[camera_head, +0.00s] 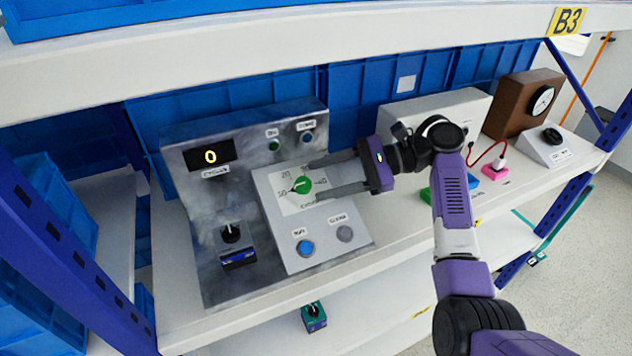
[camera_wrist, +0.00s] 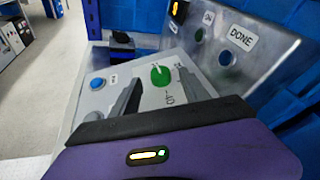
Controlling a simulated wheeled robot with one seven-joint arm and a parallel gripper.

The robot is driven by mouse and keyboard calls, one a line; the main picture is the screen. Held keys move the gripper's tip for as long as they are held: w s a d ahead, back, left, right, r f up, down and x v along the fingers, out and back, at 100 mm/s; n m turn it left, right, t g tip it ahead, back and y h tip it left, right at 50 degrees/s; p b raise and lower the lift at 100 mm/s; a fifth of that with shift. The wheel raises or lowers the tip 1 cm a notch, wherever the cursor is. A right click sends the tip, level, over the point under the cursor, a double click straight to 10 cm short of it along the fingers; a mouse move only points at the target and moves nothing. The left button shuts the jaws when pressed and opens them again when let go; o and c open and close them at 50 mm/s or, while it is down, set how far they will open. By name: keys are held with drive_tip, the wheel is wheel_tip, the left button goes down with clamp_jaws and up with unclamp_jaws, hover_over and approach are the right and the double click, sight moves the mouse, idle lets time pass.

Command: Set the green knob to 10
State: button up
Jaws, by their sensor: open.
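The green knob (camera_head: 302,185) sits on a white dial plate on the sloped front of a grey control panel (camera_head: 270,225). A small dark mark lies between the knob and the left number; the exact setting is too small to read. My gripper (camera_head: 318,178) is open, reaching in from the right, its fingers above and below the knob's right side. In the wrist view the green knob (camera_wrist: 160,76) shows between and beyond the two fingers (camera_wrist: 162,90); contact is not visible.
A blue button (camera_head: 305,247) and a grey button (camera_head: 344,233) sit below the dial. The display (camera_head: 210,156) reads 0. A black lever switch (camera_head: 231,234) is at left. A white box (camera_head: 435,112) and brown clock box (camera_head: 524,103) stand right; a shelf hangs above.

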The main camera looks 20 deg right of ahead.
drive_tip(key=shift+b+v, duration=0.45)
drive_tip(key=shift+v, duration=2.2)
